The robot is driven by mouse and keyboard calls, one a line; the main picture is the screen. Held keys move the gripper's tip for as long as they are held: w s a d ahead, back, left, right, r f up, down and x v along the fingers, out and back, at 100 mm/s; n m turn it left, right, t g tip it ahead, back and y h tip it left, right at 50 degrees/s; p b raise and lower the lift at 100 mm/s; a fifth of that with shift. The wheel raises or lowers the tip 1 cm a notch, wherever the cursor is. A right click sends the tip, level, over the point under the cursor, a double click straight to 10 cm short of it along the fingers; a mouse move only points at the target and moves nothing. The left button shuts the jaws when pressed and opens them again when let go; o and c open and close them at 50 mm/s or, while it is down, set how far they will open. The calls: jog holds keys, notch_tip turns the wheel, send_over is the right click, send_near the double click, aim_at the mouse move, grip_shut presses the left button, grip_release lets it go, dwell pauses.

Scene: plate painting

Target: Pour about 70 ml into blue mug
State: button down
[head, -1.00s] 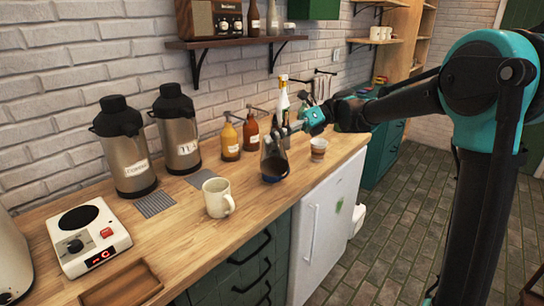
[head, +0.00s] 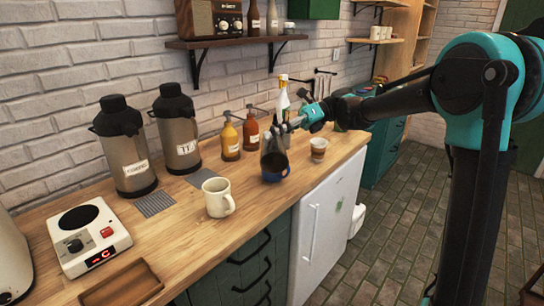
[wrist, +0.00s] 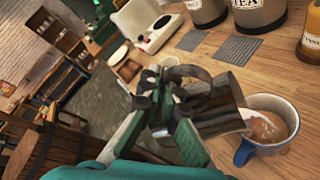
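The blue mug (head: 276,174) stands on the wooden counter. It also shows at the right of the wrist view (wrist: 268,146), with brown, partly pale contents visible inside. My gripper (head: 292,126) is shut on the handle of a dark pitcher (head: 272,146). In the wrist view my gripper (wrist: 165,100) is at the handle, and the pitcher (wrist: 215,108) lies tilted with its mouth at the mug's rim. I cannot make out a clear stream, and whether pitcher and rim touch is unclear.
A cream mug (head: 216,197) and a striped cup (head: 318,150) stand on either side. Behind are an amber bottle (head: 230,139), an orange bottle (head: 250,131) and two labelled urns (head: 125,150).

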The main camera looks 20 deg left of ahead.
aim_at(273, 153)
jog(key=shift+w, duration=0.15)
jog(key=shift+r, duration=0.2)
dwell(0.7)
jog(key=shift+n+t, duration=0.5)
jog(key=shift+n, duration=0.1)
jog(key=s, duration=0.1)
jog(key=s+f, duration=0.1)
jog(key=s+d, duration=0.1)
jog(key=shift+s+d+f, duration=0.1)
jog(key=shift+s+f, duration=0.2)
jog(key=shift+s, duration=0.05)
jog(key=shift+s+d+n+t, duration=0.1)
jog(key=shift+s+n+t, duration=0.3)
jog(key=shift+n, duration=0.1)
jog(key=shift+s+d+f+n+t, duration=0.1)
jog(key=shift+s+f+n+t, duration=0.15)
jog(key=shift+f, duration=0.15)
jog(key=shift+s+d+f+n+t, duration=0.1)
jog(key=shift+f+n+t, duration=0.15)
jog(key=shift+f, duration=0.15)
